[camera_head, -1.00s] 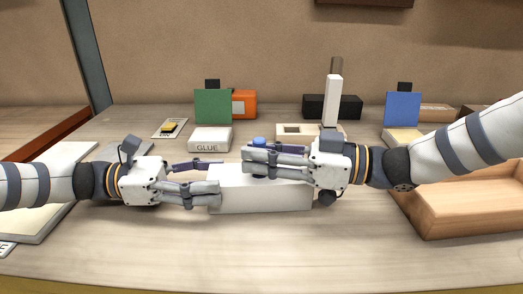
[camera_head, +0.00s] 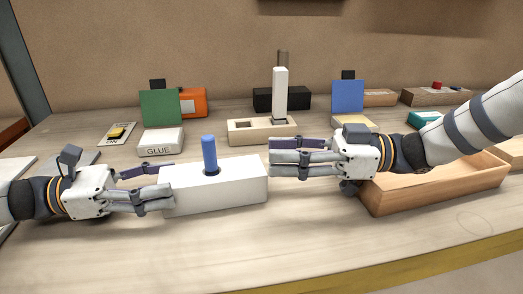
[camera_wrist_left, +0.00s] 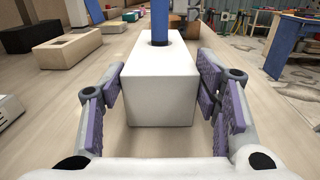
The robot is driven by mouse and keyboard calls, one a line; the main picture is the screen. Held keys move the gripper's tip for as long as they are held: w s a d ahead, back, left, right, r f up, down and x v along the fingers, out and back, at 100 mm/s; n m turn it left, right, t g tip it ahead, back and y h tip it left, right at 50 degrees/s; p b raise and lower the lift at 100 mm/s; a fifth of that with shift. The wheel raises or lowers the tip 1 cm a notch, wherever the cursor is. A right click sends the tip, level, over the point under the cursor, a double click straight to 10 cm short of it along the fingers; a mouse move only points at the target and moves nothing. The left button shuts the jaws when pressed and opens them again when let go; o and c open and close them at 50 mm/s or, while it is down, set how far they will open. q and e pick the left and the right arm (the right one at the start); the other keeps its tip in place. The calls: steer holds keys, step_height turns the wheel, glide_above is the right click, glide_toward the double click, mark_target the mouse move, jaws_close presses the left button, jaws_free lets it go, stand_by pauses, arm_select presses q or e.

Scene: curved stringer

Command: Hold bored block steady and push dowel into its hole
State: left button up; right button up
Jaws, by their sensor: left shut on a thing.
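The white bored block (camera_head: 215,191) lies on the table in the head view. The blue dowel (camera_head: 209,152) stands upright in the dark-rimmed hole on its top, with a long part above the block. My left gripper (camera_head: 160,185) is shut on the block's left end. In the left wrist view the block (camera_wrist_left: 160,85) lies between its purple-padded fingers (camera_wrist_left: 160,105), and the dowel (camera_wrist_left: 160,20) rises at its far part, top cut off. My right gripper (camera_head: 273,158) is open and empty just right of the block, apart from the dowel.
A wooden tray (camera_head: 440,197) stands right, under my right arm. Behind the block are a glue box (camera_head: 160,142), a green panel (camera_head: 160,107), a slotted wooden base (camera_head: 245,133) with a white post (camera_head: 280,95), and a blue panel (camera_head: 348,96). The table front is clear.

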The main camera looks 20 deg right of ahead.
arm_select(q)
steer(key=o, duration=2)
steer(key=shift+a, duration=2.5)
steer(key=shift+w, duration=0.1)
steer(key=a, duration=0.7)
steer(key=shift+w+a, duration=0.1)
steer(key=shift+a, duration=0.2)
